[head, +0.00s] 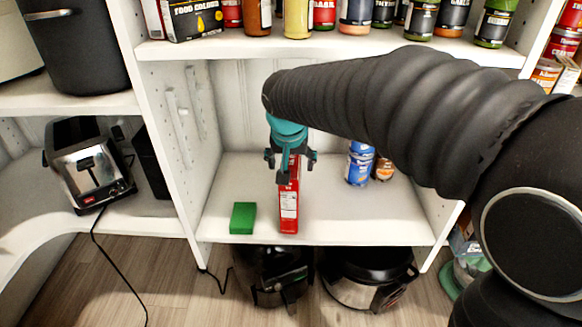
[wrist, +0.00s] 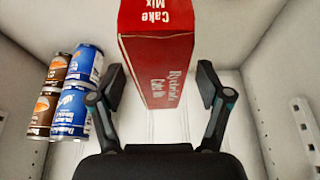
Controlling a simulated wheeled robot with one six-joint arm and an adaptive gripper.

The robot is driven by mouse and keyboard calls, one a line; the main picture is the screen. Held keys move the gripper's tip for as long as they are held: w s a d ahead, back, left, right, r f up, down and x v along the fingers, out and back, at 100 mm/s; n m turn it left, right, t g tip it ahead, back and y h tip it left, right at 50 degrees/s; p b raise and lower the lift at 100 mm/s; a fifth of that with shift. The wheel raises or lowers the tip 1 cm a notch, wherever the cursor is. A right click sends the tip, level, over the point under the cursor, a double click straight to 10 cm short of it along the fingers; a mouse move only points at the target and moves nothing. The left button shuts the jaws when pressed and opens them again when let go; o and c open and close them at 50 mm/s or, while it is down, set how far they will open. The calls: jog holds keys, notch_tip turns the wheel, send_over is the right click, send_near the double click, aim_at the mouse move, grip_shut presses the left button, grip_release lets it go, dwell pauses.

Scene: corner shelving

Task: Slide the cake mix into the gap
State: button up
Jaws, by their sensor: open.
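The red cake mix box (head: 289,207) stands upright on the middle shelf, close to its front edge; it also shows large in the wrist view (wrist: 158,65). My gripper (head: 290,160) is above and behind the box's front face in the head view. In the wrist view my gripper (wrist: 158,82) has its fingers spread apart, one on each side of the box, with visible space beside it. Part of the box is hidden by my gripper in the head view. Which space is the gap is not clear.
A green block (head: 243,218) lies left of the box. Blue cans (head: 359,163) and brown cans (head: 383,168) stand stacked at the right. The upper shelf (head: 180,50) with bottles hangs above. Shelf space between the box and cans is clear.

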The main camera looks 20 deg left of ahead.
jog(key=shift+x, duration=2.1)
jog(key=shift+s, duration=0.15)
grip_shut()
